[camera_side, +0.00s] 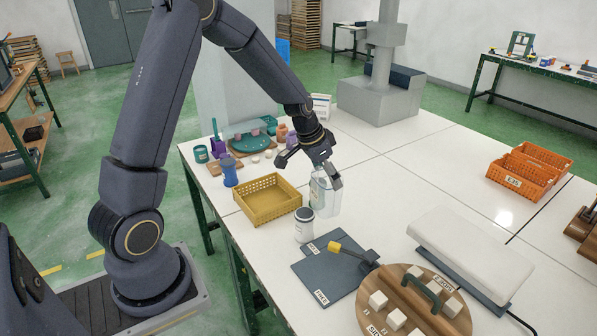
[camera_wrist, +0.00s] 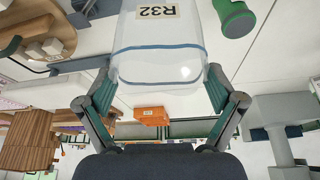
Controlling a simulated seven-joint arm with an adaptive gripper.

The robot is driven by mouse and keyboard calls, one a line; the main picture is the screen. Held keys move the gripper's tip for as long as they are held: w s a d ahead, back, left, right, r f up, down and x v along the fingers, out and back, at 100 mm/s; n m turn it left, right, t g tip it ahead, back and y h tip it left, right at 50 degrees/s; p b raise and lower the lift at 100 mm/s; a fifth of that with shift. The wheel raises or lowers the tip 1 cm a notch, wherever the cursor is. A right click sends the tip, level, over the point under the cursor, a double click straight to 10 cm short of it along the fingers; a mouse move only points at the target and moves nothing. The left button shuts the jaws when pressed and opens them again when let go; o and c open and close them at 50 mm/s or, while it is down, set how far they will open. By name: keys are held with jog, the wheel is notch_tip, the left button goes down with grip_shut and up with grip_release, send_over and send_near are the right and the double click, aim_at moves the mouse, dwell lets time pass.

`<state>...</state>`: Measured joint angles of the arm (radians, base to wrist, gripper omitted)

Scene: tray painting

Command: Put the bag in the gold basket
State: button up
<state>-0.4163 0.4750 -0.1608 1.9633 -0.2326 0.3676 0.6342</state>
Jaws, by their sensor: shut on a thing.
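The bag (camera_side: 325,198) is clear and pale, and it hangs upright below my gripper (camera_side: 328,176) just right of the gold basket. In the wrist view the bag (camera_wrist: 160,68) shows a blue stripe and a label reading R32. My gripper (camera_wrist: 160,92) is shut on the bag, with one finger at each side of it. I cannot tell whether the bag's bottom touches the table. The gold basket (camera_side: 279,211) stands on the white table to the left of the bag, and its visible inside looks empty.
A white jar with a dark lid (camera_side: 304,226) stands just in front of the basket and bag. A blue cup (camera_side: 230,174) stands left of the basket. A dark mat (camera_side: 320,277) and a round wooden board (camera_side: 400,285) lie nearer. Orange crates (camera_side: 527,171) stand far right.

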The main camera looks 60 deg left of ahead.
jog(key=s+a+r+n+y, duration=0.2)
jog(key=s+a+n, duration=0.4)
jog(key=s+a, duration=1.05)
jog(key=w+a+f, duration=0.3)
jog(key=w+f, duration=0.2)
jog(key=f, duration=0.1)
jog(key=w+a+f, duration=0.3)
jog(key=w+f, duration=0.2)
jog(key=f, duration=0.2)
jog(key=shift+a, duration=0.4)
jog(key=shift+f, duration=0.15)
jog(key=shift+f, duration=0.15)
jog(key=o, duration=0.6)
